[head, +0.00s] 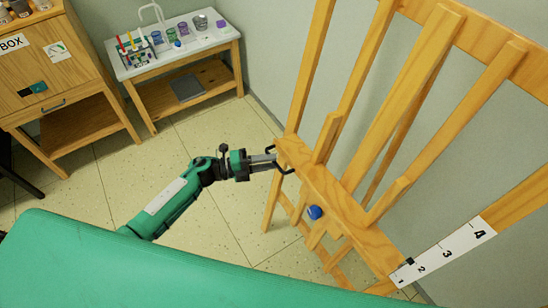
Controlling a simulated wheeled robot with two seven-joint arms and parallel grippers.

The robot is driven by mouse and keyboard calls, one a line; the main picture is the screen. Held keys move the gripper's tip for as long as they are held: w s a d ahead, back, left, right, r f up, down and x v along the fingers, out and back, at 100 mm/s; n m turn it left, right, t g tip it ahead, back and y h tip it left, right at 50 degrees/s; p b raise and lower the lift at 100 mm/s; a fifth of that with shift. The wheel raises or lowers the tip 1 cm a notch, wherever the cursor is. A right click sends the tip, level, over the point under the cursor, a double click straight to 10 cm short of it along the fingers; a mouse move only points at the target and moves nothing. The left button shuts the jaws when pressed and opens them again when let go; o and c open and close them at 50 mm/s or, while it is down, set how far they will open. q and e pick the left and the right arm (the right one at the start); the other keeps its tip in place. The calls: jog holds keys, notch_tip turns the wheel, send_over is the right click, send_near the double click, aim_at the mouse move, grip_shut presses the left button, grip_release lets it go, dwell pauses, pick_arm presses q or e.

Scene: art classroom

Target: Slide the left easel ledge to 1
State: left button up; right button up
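A wooden easel stands on the right of the head view. Its wooden ledge (342,208) runs from the middle of the picture toward the lower right, with a blue knob (314,212) under its front edge. A white scale strip (448,250) marked 1 to 4 is at the lower right. A small black pointer (409,262) lies near the 1 and 2 marks; its exact reading is too small to tell. My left gripper (283,160) is at the ledge's far left end, its dark fingers apart. Whether they touch the wood is unclear. My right gripper is out of view.
A white-topped side table (215,43) with jars and brushes stands at the back left. A wooden cabinet (40,75) is at the far left. Easel uprights rise behind the ledge against the wall. The tiled floor (225,235) between my arm and the easel is clear.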

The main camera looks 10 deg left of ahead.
pick_arm(q)
jog(key=shift+x, duration=1.1)
grip_shut()
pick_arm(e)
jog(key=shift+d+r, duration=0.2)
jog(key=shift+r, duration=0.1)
pick_arm(q)
jog(key=shift+f, duration=0.1)
jog(key=shift+s+f, duration=0.1)
jog(key=shift+f, duration=0.25)
notch_tip(320, 180, down, 9)
jog(key=s+a+b, duration=0.1)
jog(key=b, duration=0.7)
jog(key=shift+f, duration=0.15)
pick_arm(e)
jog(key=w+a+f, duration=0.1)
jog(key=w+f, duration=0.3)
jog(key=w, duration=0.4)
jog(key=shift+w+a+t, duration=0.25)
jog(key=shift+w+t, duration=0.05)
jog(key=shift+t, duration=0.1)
